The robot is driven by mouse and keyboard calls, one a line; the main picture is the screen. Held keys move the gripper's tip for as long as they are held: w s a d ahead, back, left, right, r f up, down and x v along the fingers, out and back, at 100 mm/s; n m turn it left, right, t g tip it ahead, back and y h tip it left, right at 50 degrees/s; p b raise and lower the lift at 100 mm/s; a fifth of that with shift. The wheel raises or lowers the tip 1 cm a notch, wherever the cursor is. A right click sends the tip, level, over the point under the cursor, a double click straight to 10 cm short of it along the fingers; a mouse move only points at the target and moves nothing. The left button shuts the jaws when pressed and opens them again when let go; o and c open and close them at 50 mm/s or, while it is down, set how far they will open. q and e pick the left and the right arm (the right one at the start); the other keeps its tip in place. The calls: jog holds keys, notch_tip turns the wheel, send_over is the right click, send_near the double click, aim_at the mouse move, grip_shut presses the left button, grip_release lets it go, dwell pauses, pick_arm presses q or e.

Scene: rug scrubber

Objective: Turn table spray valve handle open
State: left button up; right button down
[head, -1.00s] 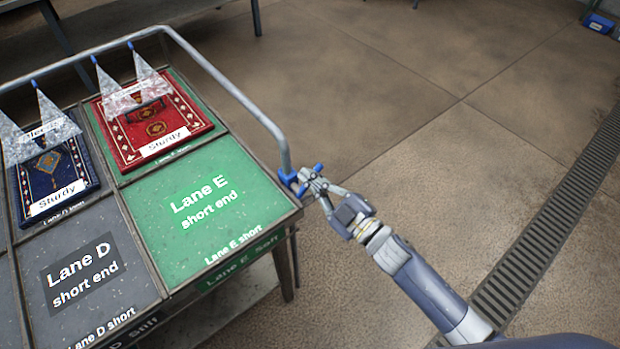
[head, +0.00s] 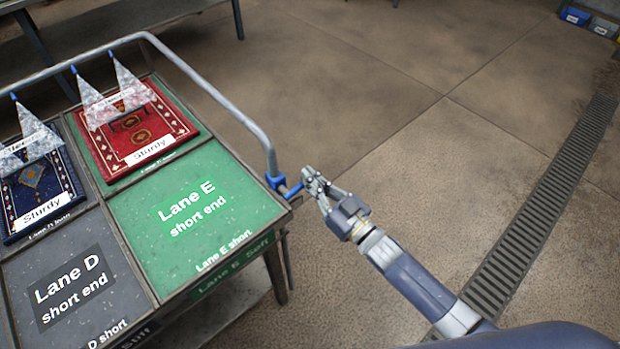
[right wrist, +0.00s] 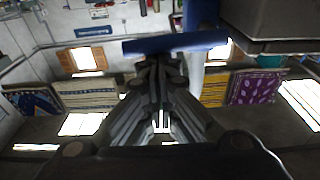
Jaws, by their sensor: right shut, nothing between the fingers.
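The blue valve (head: 275,181) is at the lower end of the grey pipe, at the table's right corner in the head view. Its blue handle (head: 293,190) sticks out to the right, toward my right gripper (head: 308,177). The right gripper is shut and empty, with its fingertips close beside the handle. In the right wrist view the blue handle (right wrist: 175,42) lies crosswise just beyond the shut fingertips (right wrist: 158,62). I cannot tell whether they touch. My left gripper is not in view.
The table's green Lane E panel (head: 190,215) and the grey pipe rail (head: 225,100) are left of the gripper. A red rug (head: 135,130) and a dark blue rug (head: 40,190) lie on the table. Open floor and a drain grate (head: 540,220) are to the right.

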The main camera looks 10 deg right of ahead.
jog(key=shift+f, duration=0.1)
dwell(0.6)
notch_tip(320, 180, up, 5)
jog(key=p, duration=0.4)
jog(key=f+b+v, duration=0.1)
jog(key=b+v, duration=0.1)
jog(key=v, duration=0.7)
